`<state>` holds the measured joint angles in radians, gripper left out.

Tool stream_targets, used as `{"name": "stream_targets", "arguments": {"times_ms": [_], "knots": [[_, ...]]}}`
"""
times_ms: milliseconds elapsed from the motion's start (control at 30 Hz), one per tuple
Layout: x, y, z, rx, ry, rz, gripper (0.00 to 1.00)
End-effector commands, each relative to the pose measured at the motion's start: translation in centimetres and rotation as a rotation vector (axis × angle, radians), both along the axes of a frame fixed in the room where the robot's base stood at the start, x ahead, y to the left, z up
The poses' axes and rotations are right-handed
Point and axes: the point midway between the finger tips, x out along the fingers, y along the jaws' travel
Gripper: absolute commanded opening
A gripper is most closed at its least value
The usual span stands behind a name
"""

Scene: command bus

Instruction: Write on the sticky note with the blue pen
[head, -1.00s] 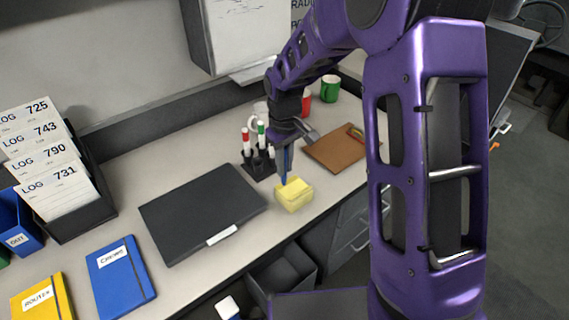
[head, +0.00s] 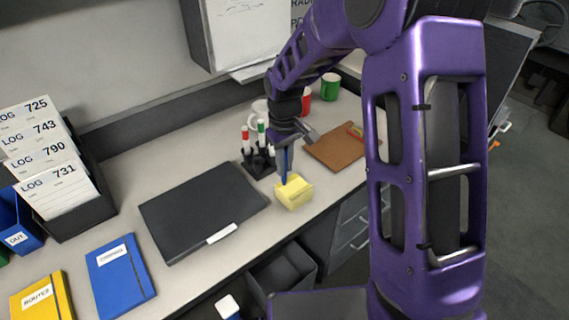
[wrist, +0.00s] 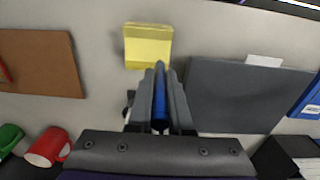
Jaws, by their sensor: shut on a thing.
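The yellow sticky note pad (head: 295,193) lies on the desk near its front edge, right of the black folder. It also shows in the wrist view (wrist: 148,45). My gripper (head: 285,150) is above the pad, shut on the blue pen (head: 285,166). The pen points down, with its lower end at the pad's upper left part in the head view. I cannot tell whether the tip touches the paper. In the wrist view the blue pen (wrist: 160,97) sits between the fingers (wrist: 161,85), just beside the pad's near edge.
A black folder (head: 200,212) lies left of the pad. A marker holder (head: 258,165) with red and green markers stands behind it. A brown clipboard (head: 335,148) lies right, with red (head: 306,103) and green (head: 330,86) mugs behind. An open drawer (head: 283,275) is below the desk edge.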

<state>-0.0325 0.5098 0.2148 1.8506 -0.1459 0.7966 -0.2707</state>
Motion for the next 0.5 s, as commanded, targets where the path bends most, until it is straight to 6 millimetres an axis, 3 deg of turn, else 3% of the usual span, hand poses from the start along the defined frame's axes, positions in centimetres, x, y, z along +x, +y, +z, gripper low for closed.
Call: {"name": "stream_targets", "arguments": {"times_ms": [500], "knots": [[0.0,0.0,-0.37,0.0,0.0,0.0,0.0]]}}
